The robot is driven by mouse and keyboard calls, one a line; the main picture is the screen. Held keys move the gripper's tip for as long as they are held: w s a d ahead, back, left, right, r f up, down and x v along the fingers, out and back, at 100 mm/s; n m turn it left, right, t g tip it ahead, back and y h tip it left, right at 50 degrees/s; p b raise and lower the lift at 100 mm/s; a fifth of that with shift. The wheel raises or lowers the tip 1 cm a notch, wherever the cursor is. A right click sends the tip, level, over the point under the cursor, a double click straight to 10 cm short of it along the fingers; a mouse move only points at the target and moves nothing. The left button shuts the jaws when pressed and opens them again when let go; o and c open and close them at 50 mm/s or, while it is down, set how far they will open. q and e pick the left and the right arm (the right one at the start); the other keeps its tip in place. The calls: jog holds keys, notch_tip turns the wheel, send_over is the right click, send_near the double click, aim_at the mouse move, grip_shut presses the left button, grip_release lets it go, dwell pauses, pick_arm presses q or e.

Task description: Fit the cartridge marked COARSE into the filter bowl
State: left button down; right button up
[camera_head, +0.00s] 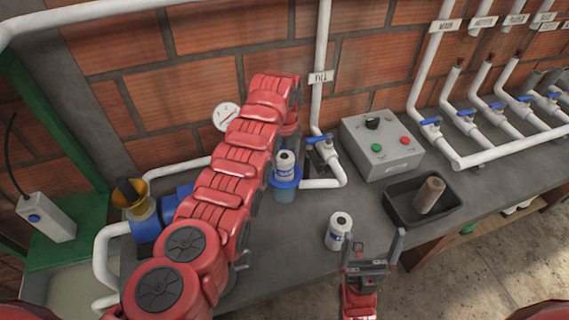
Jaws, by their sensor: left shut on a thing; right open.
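A white cartridge (285,164) with a dark blue label stands upright at the blue-rimmed filter bowl (285,184). I cannot tell how deep it sits. My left gripper (287,148) is at the top of this cartridge and shut on it; my red arm hides most of the fingers. The print on both labels is too small to read. My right gripper (376,248) is open and empty, with its fingers pointing away over the bench's front edge.
A black tray (398,212) holds a brown cylinder (429,195). Behind it is a grey control box (382,145) with buttons. A white pipe marked FILL with a blue-handled valve (321,140) rises beside the bowl. More valved pipes (466,125) are at right.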

pick_arm(q)
jog(key=shift+f, duration=0.65)
notch_tip(320, 180, down, 2)
jog(key=shift+f+b, duration=0.1)
jog(key=shift+b, duration=0.45)
jog(key=shift+f, duration=0.5)
jog(key=shift+f+b, duration=0.1)
jog(key=shift+b, duration=0.3)
grip_release()
